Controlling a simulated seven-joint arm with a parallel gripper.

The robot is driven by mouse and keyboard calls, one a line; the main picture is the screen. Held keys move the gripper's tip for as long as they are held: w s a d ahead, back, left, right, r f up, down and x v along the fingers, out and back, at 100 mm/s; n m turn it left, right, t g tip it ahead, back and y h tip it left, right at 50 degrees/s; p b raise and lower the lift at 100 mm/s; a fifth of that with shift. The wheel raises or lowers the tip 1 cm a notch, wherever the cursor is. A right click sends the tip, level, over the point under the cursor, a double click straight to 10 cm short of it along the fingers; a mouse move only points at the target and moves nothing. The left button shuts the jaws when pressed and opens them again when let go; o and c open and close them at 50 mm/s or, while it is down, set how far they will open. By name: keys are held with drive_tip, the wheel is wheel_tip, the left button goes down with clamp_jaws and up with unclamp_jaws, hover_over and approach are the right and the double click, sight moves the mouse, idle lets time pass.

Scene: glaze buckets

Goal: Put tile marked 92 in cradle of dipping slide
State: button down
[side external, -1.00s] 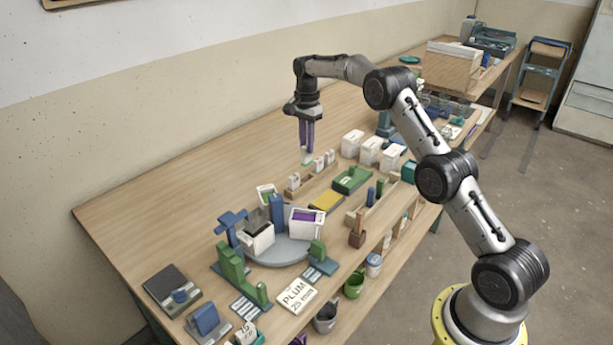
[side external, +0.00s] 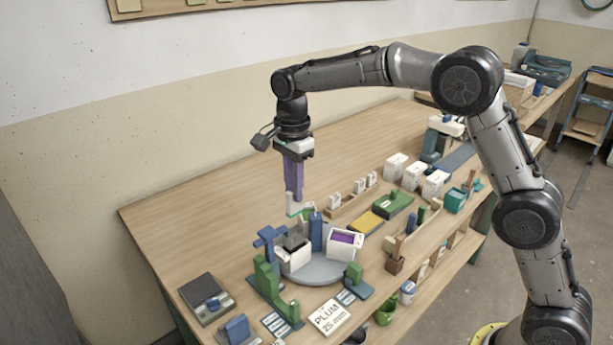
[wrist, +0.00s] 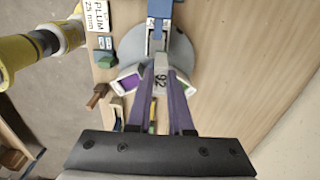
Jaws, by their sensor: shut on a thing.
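The dipping slide seems to be the blue upright (side external: 270,243) by the turntable, also seen as a blue piece (wrist: 158,22) beyond the tile in the wrist view. I cannot make out its cradle clearly. The tile appears above the turntable, apart from the blue piece.
A bucket of purple glaze (side external: 344,243) and one with a dark inside (side external: 294,255) stand on the turntable. A green stepped block (side external: 267,280) and a card reading PLUM 25 mm (side external: 329,317) are in front. A wooden tile rack (side external: 345,205) stands behind right. The back-left table is clear.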

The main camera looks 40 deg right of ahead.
sight(293, 209)
drive_tip(key=shift+s+a+f, duration=0.1)
drive_tip(key=shift+a+f, duration=0.05)
drive_tip(key=shift+f, duration=0.7)
drive_tip(key=shift+s+a+f, duration=0.15)
drive_tip(key=shift+f, duration=0.7)
drive_tip(key=shift+s+a+f, duration=0.1)
drive_tip(key=shift+a+f, duration=0.05)
drive_tip(key=shift+f, duration=0.7)
drive_tip(key=c, duration=0.7)
unclamp_jaws()
drive_tip(key=shift+c, duration=0.2)
drive_tip(key=shift+r, duration=3.5)
